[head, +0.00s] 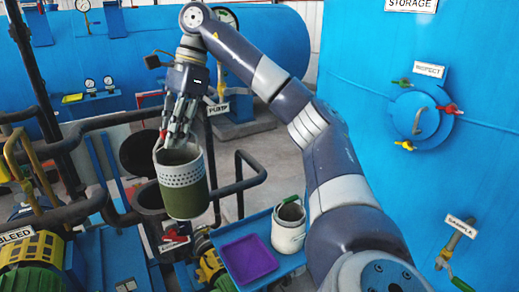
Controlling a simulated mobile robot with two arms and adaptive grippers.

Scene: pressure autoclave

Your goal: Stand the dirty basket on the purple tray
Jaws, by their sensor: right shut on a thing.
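The dirty basket (184,190) is a cylinder with a pale perforated upper band and a dull green lower part. My right gripper (174,135) points down and is shut on the basket at its top rim or handle; the exact grip is hard to see. The basket hangs upright in the air, to the left of and higher in the picture than the purple tray (248,259). The tray is flat and empty on a light blue bench. My left gripper is not in view.
A whitish pot with a handle (288,231) stands on the bench (285,262) just right of the tray. A dark open vessel (148,197) is left of the basket. Dark pipes (240,184) run behind the basket. A big blue tank wall (460,130) is at right.

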